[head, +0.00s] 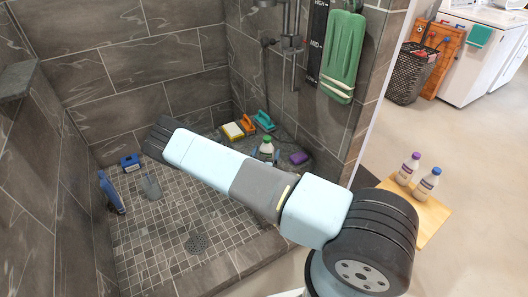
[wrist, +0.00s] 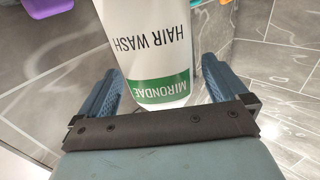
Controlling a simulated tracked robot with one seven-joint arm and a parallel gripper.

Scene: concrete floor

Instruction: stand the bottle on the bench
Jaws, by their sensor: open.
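A white bottle with a green cap (head: 266,147) stands near the back right of the shower, partly hidden by my arm. A white bottle with a green label band reading HAIR WASH (wrist: 153,50) fills the middle of the wrist view, its lettering upside down. My gripper (wrist: 160,84) is open, with one blue finger on each side of this bottle; I cannot tell whether they touch it. A low wooden bench (head: 437,219) stands at the right, outside the shower.
A purple-capped bottle (head: 409,168) and a blue-capped bottle (head: 427,184) stand on the bench. A sponge (head: 232,131), brushes and a purple item (head: 298,158) lie near the green-capped bottle. A blue bottle (head: 111,192) and a clear cup (head: 151,186) are at the shower's left.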

